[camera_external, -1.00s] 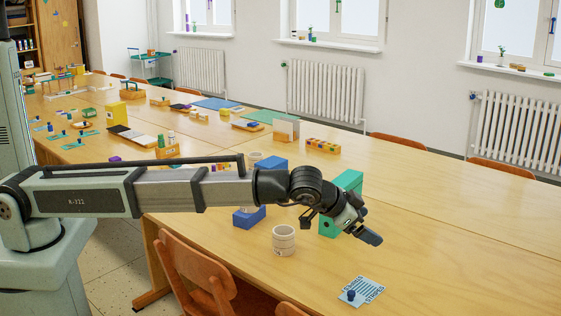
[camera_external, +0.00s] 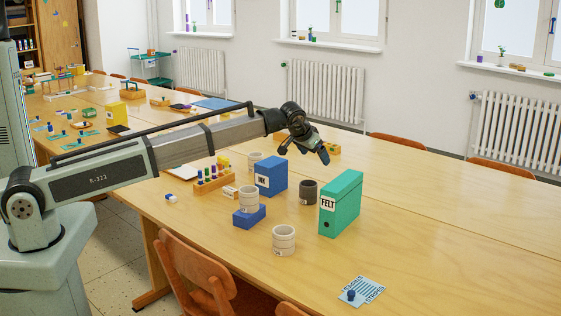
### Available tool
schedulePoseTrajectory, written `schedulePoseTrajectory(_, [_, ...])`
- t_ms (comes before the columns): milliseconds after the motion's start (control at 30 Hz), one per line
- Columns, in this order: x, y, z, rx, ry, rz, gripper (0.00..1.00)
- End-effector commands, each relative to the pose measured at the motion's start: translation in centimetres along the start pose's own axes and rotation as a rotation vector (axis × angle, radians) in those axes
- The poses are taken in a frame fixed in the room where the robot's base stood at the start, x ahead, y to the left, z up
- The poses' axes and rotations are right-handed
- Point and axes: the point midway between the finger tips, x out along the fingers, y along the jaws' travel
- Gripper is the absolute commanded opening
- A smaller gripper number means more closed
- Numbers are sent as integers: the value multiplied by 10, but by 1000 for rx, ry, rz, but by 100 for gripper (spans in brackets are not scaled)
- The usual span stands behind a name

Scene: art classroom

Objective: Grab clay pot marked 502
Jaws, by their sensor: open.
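Several clay pots stand on the long table. One pale pot (camera_external: 284,240) is nearest the front. A second pale pot (camera_external: 248,199) stands on a low blue block (camera_external: 249,217). A dark grey pot (camera_external: 308,192) stands between the blue INK box and the green FELT box. A third pale pot (camera_external: 255,160) is farther back, partly hidden by the INK box. Small marks show on some pots, but I cannot read 502 on any. My gripper (camera_external: 322,155) is open and empty, raised above the table, appearing above and behind the dark pot in the picture.
The tall blue INK box (camera_external: 271,176) and the green FELT box (camera_external: 341,203) flank the dark pot. A wooden rack (camera_external: 214,182) of coloured bottles stands left. A printed card (camera_external: 362,291) with a blue knob lies front right. The table's right side is clear.

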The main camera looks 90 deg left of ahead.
Motion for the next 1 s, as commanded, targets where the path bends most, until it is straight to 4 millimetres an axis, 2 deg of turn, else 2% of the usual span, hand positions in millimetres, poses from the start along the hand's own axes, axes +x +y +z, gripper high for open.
schedulePoseTrajectory(33, [10,-26,-4,-31,-19,-14,96])
schedulePoseTrajectory(267, [42,-137,-7,-161,-104,-64,96])
schedulePoseTrajectory(500, [66,-253,2,-300,-189,-106,96])
schedulePoseTrajectory(600, [72,-295,9,-351,-219,-117,96])
schedulePoseTrajectory(700, [76,-328,15,-391,-240,-127,96])
schedulePoseTrajectory(800, [78,-350,20,-420,-257,-131,96])
schedulePoseTrajectory(900, [79,-363,24,-435,-265,-134,96])
schedulePoseTrajectory(1000, [81,-367,25,-441,-268,-135,96])
